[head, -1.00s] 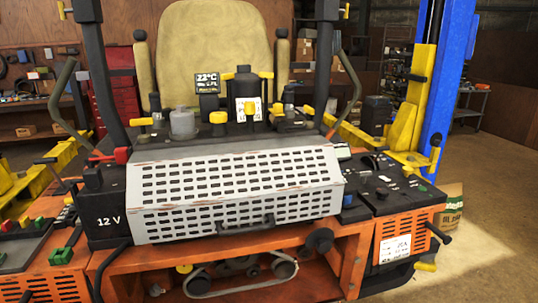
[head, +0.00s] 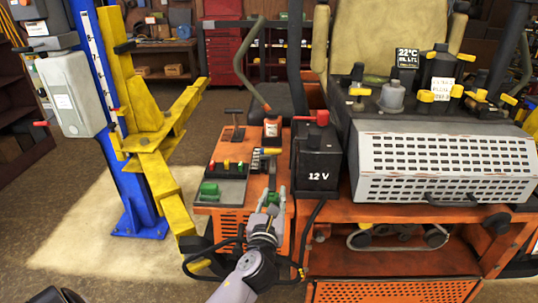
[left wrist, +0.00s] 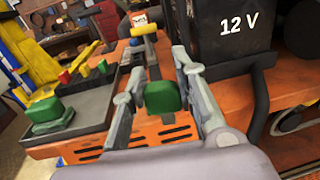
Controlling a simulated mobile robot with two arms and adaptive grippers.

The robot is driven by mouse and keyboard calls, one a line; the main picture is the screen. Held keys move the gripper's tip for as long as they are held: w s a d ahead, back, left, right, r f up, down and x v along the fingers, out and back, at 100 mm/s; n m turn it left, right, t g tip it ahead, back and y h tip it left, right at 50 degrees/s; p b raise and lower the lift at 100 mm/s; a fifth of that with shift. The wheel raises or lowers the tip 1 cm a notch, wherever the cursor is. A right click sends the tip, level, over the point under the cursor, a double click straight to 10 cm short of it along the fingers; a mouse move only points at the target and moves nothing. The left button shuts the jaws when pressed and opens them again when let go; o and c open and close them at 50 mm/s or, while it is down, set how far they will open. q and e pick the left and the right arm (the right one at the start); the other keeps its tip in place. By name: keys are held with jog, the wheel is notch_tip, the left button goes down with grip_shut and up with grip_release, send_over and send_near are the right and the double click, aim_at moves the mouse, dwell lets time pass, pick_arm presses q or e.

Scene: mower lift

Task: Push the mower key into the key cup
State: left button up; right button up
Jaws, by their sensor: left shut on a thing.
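My left gripper (head: 271,205) is in front of the mower's left console. In the left wrist view its fingers (left wrist: 164,92) are closed around a green block (left wrist: 162,97); I cannot tell for sure whether this is the mower key. Another green block (head: 208,190) lies on the console's grey tray and also shows in the left wrist view (left wrist: 48,112). A small orange container with a white label (head: 271,130) stands at the back of the console; no key cup can be made out for certain.
A black 12 V box (head: 318,170) stands close to the right of my left gripper. The console has red, yellow and green buttons (head: 227,165). A yellow lift arm (head: 165,185) and blue post (head: 120,165) stand to the left. The perforated white cover (head: 445,165) is at right.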

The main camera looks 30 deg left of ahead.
pick_arm(q)
jog(key=w+a, duration=0.1)
jog(key=w+a+r+n+y+b, duration=0.1)
jog(key=w, duration=0.1)
jog(key=w+a+g+y+b, duration=0.1)
jog(key=w+a, duration=0.1)
jog(key=shift+w+a+r, duration=0.1)
jog(key=shift+w+r, duration=0.05)
jog(key=shift+r, duration=0.15)
jog(key=shift+f+b, duration=0.6)
jog(key=shift+b, duration=0.2)
jog(key=shift+f, duration=0.1)
pick_arm(e)
notch_tip(320, 180, down, 3)
jog(key=shift+r, duration=0.1)
jog(key=shift+d, duration=0.3)
jog(key=shift+w+r, duration=0.1)
jog(key=shift+r, duration=0.25)
pick_arm(q)
jog(key=shift+f, duration=0.35)
pick_arm(e)
jog(key=shift+a+f, duration=0.2)
jog(key=shift+f, duration=0.1)
pick_arm(q)
jog(key=shift+f+b, duration=0.55)
jog(key=shift+f, duration=0.3)
pick_arm(e)
jog(key=shift+f, duration=0.5)
